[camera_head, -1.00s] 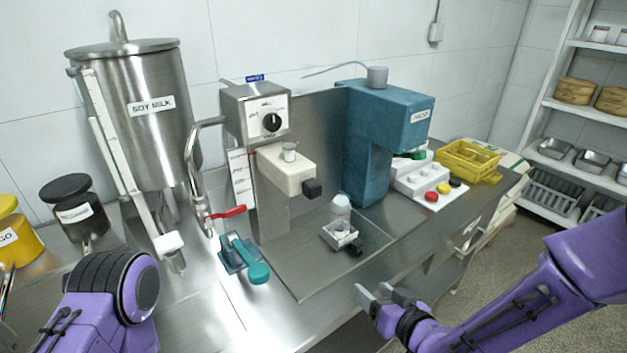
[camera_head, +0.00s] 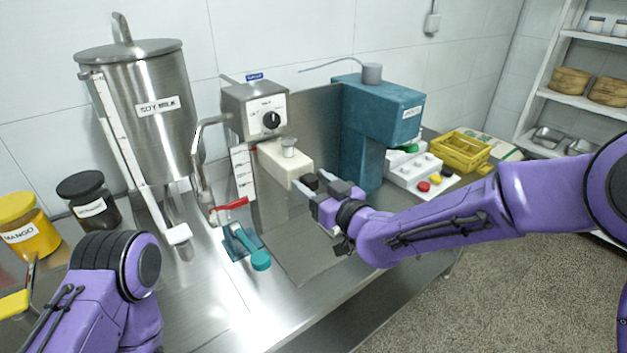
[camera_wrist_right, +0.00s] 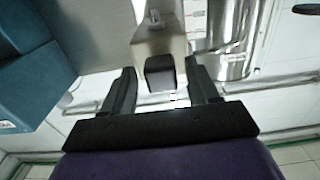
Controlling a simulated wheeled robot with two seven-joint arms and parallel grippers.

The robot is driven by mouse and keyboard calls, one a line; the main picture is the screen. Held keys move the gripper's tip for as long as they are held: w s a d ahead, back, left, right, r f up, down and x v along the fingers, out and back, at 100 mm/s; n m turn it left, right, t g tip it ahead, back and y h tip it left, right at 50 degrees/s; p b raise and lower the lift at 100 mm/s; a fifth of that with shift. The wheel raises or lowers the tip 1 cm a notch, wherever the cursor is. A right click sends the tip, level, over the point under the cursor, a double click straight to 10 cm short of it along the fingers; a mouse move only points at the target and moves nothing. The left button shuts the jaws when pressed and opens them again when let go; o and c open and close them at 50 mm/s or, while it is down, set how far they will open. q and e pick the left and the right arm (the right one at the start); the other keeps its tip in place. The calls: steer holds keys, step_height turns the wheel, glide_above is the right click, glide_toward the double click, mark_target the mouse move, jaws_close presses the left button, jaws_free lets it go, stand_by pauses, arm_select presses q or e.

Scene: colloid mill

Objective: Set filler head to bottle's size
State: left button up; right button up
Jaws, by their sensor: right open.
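The filler stands mid-table: a steel box with a dial (camera_head: 271,119), and below it a cream filler head (camera_head: 284,163) with a black knob (camera_head: 310,181) at its front. A white strip with red marks (camera_head: 243,172) stands at its left. My right gripper (camera_head: 313,187) is open at the black knob. In the right wrist view the knob (camera_wrist_right: 160,74) lies between the two open fingers (camera_wrist_right: 162,84), with gaps at both sides. The bottle on its small stand is hidden behind my right gripper and arm. My left gripper is out of view; only its arm shows at lower left.
A teal machine (camera_head: 380,125) stands close right of the filler, with a white button panel (camera_head: 413,172) and a yellow crate (camera_head: 462,153). The red lever (camera_head: 229,209), teal-handled clamp (camera_head: 246,247) and soy milk tank (camera_head: 140,115) are at left. The table front is clear.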

steer(key=shift+s, duration=0.15)
steer(key=c, duration=0.6)
jaws_close()
step_height(320, 180, down, 6)
steer(key=b, duration=0.6)
steer(key=shift+f, duration=0.25)
steer(key=o, duration=0.6)
jaws_free()
